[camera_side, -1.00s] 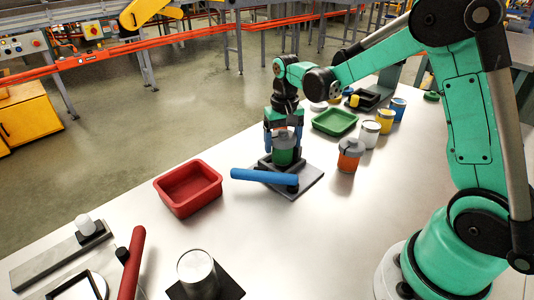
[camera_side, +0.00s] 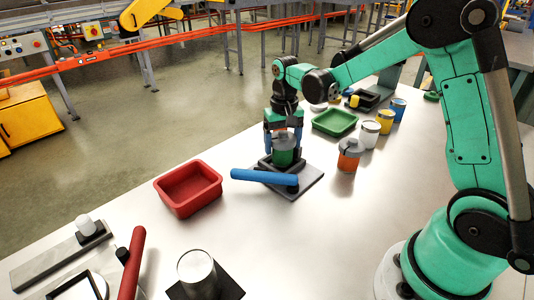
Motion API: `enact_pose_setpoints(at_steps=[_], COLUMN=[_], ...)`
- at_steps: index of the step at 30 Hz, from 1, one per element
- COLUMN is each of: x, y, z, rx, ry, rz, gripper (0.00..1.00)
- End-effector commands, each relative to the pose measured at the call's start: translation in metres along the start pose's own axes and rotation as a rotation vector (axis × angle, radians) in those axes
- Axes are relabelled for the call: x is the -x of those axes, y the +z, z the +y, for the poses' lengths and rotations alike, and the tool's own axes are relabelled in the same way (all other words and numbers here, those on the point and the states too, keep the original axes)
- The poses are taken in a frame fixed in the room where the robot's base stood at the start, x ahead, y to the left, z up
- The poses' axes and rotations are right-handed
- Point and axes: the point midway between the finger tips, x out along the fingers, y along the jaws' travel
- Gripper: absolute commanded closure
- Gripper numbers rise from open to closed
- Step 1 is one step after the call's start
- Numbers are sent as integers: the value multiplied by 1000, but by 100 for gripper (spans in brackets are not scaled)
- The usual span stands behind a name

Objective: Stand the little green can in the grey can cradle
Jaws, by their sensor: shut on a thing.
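The little green can (camera_side: 284,155) stands upright between the fingers of my gripper (camera_side: 283,146), which is shut on it. The can is at the grey can cradle (camera_side: 310,180), a flat grey plate with a dark raised holder on it. The can's lower end is at the dark holder; I cannot tell whether it rests on the bottom. A blue bar (camera_side: 264,176) lies across the front of the cradle and hides part of it.
A red tray (camera_side: 188,188) stands to the left and a green tray (camera_side: 335,122) behind to the right. An orange-banded can (camera_side: 349,155), a white can (camera_side: 369,135) and a yellow can (camera_side: 385,121) stand to the right.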

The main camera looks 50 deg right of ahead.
Motion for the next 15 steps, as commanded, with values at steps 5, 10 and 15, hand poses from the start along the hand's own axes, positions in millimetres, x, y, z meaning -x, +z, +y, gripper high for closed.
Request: enact_pose_setpoints(at_steps=[5,10,15], x=[-6,-8,-12], y=[-1,-1,-1], z=[0,0,0], rx=[-1,-1,-2], ry=[-12,-12,-13], rz=[9,8,9], gripper=[84,84,84])
